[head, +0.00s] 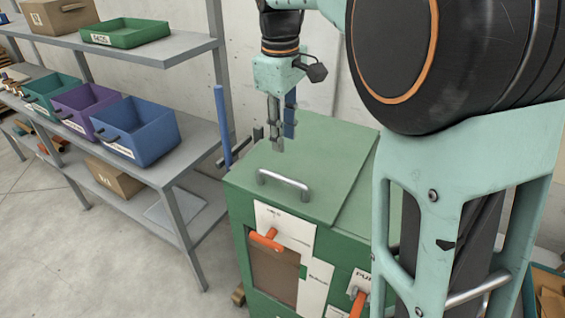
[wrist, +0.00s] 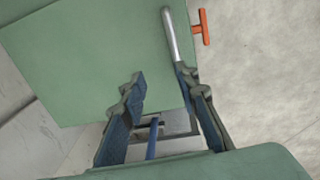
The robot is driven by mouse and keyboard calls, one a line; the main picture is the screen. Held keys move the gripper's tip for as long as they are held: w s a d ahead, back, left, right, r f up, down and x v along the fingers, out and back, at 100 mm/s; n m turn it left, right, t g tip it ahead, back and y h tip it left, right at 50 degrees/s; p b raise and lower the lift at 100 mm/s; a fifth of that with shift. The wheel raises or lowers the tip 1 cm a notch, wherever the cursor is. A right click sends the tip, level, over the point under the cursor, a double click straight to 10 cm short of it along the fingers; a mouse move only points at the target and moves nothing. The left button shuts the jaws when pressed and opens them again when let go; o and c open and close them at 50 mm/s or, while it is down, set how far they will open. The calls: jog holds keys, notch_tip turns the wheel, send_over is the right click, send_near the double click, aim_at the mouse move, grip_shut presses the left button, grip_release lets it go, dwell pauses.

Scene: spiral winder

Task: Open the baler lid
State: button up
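The baler (head: 270,265) is a green machine, and its flat green lid (head: 325,150) lies down on top. A silver bar handle (head: 284,181) stands near the lid's front edge. My gripper (head: 280,147) points down above the lid, behind the handle in the head view. In the wrist view my gripper (wrist: 160,82) is open with nothing between its fingers. There the handle (wrist: 171,36) lies just beyond the right fingertip, and the lid (wrist: 95,55) fills the upper left. Whether that fingertip touches the handle cannot be told.
Orange levers (head: 266,240) stick out from the baler's front. A grey shelf rack (head: 190,150) with a blue bin (head: 137,131), a purple bin (head: 88,108) and a green tray (head: 124,33) stands at left. A blue post (head: 222,125) rises beside the baler. Floor between rack and baler is clear.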

jog(key=shift+s+a+f+b, duration=0.15)
jog(key=shift+s+f+b, duration=0.05)
jog(key=shift+f+b, duration=0.4)
jog(key=shift+s+a+f+b, duration=0.1)
jog(key=shift+s+f+b, duration=0.05)
jog(key=shift+f+b, duration=0.45)
jog(key=shift+s+a+f+b, duration=0.15)
jog(key=shift+s+f+b, duration=0.05)
jog(key=shift+f+b, duration=0.35)
